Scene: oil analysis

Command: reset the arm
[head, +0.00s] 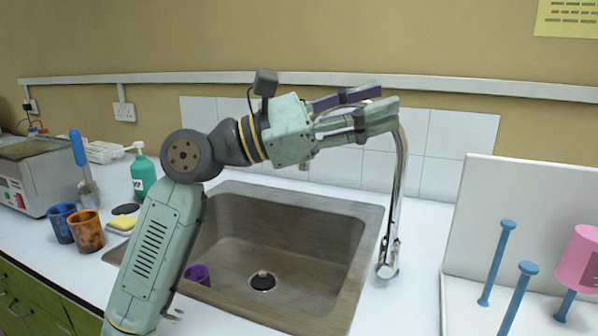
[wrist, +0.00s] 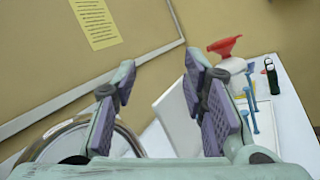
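My arm reaches up over the sink (head: 336,222) in the head view. My gripper (head: 388,104) is level with the top of the chrome faucet (head: 397,200), pointing right. In the wrist view, my gripper (wrist: 160,80) has its two purple-padded fingers well apart, with nothing between them. The faucet's curved pipe (wrist: 128,140) shows behind the left finger. Whether the gripper touches the faucet cannot be told.
A white rack with blue pegs (head: 495,262) and a pink cup (head: 578,260) stands at right. Orange (head: 87,231) and blue (head: 62,223) cups, a green soap bottle (head: 143,172) and a grey machine (head: 40,175) stand at left. A purple cup (head: 197,274) is in the sink.

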